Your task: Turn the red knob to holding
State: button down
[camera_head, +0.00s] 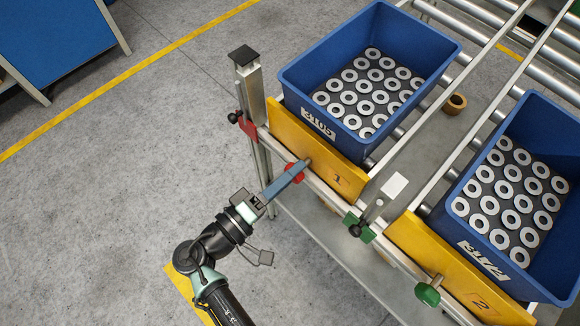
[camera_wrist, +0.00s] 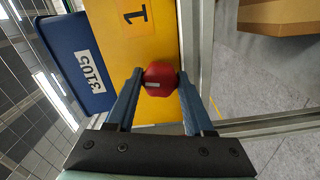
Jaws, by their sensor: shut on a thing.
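The red knob (camera_wrist: 160,78) sits on the front of the yellow panel marked 1, with a small pale mark on its face. In the head view the red knob (camera_head: 295,172) shows only partly, behind my gripper's fingers. My gripper (camera_wrist: 158,88) is shut on the red knob, with one blue finger on each side of it. In the head view my gripper (camera_head: 288,178) reaches up from the lower left to the yellow panel (camera_head: 318,143). I cannot tell the knob's setting or see any label for holding.
A blue crate (camera_head: 300,75) marked 3105 with several metal rings stands behind panel 1. A second blue crate (camera_head: 455,208) stands behind panel 2 (camera_head: 450,262), which has a green knob (camera_head: 428,291). A metal post (camera_head: 248,85) with a red clamp rises left of panel 1.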

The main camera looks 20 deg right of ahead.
jog(key=shift+n+p, duration=0.7)
jog(key=shift+n, duration=0.6)
jog(key=shift+c, duration=1.4)
grip_release()
jog(key=v, duration=1.3)
